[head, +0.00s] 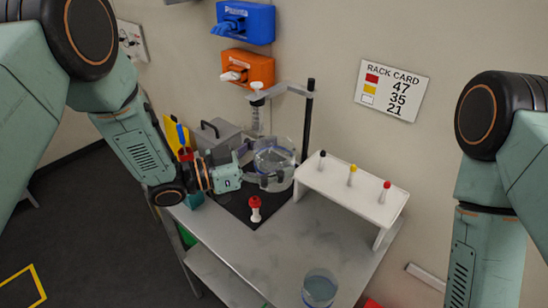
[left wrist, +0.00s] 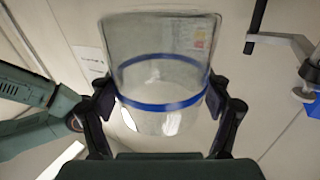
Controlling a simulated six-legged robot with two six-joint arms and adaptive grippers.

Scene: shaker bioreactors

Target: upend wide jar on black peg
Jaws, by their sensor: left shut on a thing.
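My left gripper (head: 272,178) is shut on a wide clear jar (head: 275,157) with blue bands and holds it above the dark mat. In the left wrist view the jar (left wrist: 160,75) sits between the two fingers, with a small coloured label on its wall. I cannot tell for sure which end is open. The black peg (head: 322,155) stands at the left end of a white rack (head: 340,193), just right of the held jar and apart from it. A yellow peg (head: 352,172) and a red peg (head: 385,190) stand farther right on it. My right gripper is out of view.
A second clear jar (head: 319,289) stands at the table's front. A red-topped white piece (head: 255,207) stands on the black mat (head: 238,208). A stand with a dark post (head: 307,120) rises behind the held jar. The steel table's middle (head: 300,240) is clear.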

